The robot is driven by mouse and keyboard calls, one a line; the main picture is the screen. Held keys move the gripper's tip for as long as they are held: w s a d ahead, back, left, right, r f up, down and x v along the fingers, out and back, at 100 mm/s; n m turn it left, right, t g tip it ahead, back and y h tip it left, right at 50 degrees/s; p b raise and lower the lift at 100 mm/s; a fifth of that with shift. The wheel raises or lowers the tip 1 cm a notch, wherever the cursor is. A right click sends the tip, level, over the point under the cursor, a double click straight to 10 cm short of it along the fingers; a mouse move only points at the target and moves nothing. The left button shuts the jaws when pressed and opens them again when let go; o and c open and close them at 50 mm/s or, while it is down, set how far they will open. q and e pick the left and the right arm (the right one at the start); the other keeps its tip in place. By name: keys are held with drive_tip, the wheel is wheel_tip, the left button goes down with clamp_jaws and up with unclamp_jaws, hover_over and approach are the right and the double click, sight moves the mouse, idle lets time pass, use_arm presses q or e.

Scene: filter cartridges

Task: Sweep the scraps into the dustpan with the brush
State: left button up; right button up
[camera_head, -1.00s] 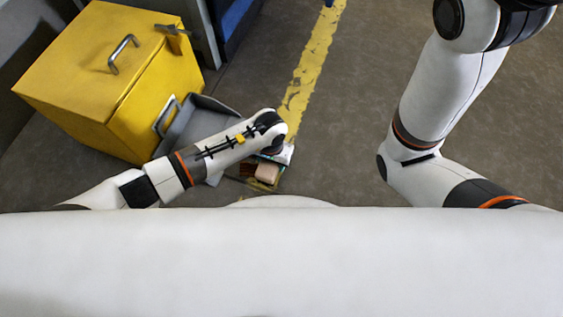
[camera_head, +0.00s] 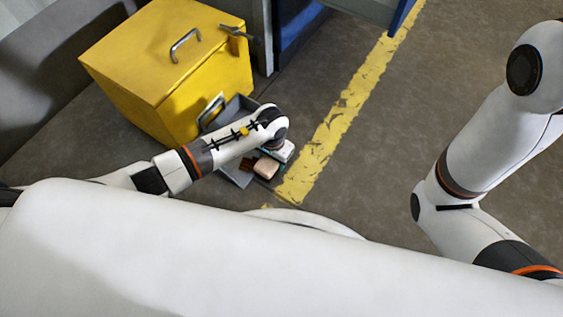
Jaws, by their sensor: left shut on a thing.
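The grey dustpan (camera_head: 236,178) lies on the floor against the yellow bin, partly hidden by my left arm. My left gripper (camera_head: 283,151) points down at the dustpan's right side. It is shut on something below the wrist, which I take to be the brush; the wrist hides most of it. A tan block (camera_head: 266,169) and a small reddish-brown piece (camera_head: 246,164) sit close under the gripper, by the dustpan's right edge. I cannot tell whether they are inside the dustpan or beside it. My right gripper is out of view.
A yellow bin (camera_head: 130,85) with metal handles stands just behind the dustpan. A blue-edged cabinet (camera_head: 300,25) stands at the back. A worn yellow floor line (camera_head: 335,128) runs right of the scraps. The grey floor between the line and my right arm is clear.

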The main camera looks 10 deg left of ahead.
sight(252, 151)
use_arm(q)
drive_tip(key=a, duration=0.2)
drive_tip(key=w+a, duration=0.1)
drive_tip(key=w+a+r, duration=0.1)
drive_tip(key=a, duration=0.1)
drive_tip(key=shift+a, duration=0.35)
drive_tip(key=shift+w+a+b, duration=0.3)
drive_tip(key=shift+a, duration=0.5)
wheel_tip(252, 151, up, 3)
drive_tip(key=shift+f+p, duration=0.1)
drive_tip(key=shift+p, duration=1.05)
drive_tip(key=shift+r+p, duration=1)
drive_tip(key=shift+r, duration=0.4)
